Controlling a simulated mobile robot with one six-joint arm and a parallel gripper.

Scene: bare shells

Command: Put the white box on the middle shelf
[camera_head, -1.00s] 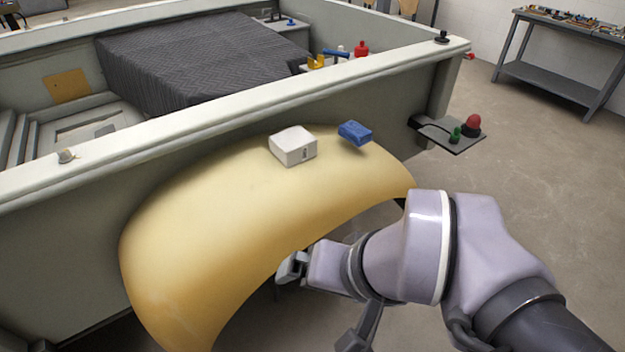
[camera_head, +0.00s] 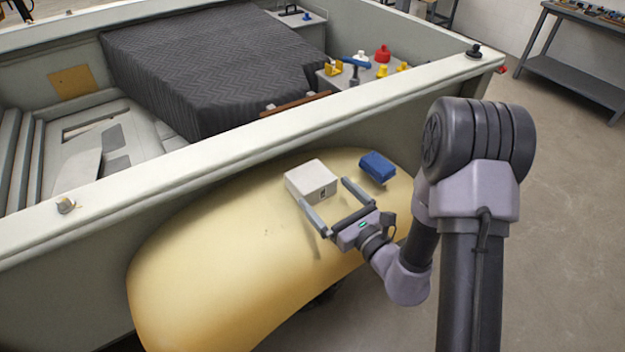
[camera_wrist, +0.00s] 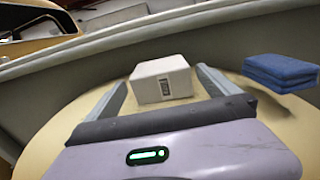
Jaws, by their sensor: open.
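The white box (camera_head: 311,181) sits on the curved yellow fender beside the trailer wall. It has a small dark label on one face. My gripper (camera_head: 327,207) is open just in front of the box, its two fingers pointing at it and apart. In the wrist view, the white box (camera_wrist: 161,80) shows beyond and between the fingertips (camera_wrist: 163,84), with the label facing me. I cannot tell whether the fingertips reach past its near face. I cannot make out a middle shelf in these views.
A folded blue cloth (camera_head: 377,167) lies on the fender right of the box. The yellow fender (camera_head: 215,255) is bare on the left. The trailer wall (camera_head: 240,150) rises behind. A dark quilted cover (camera_head: 215,70) and small items are inside. A grey workbench (camera_head: 575,75) stands far right.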

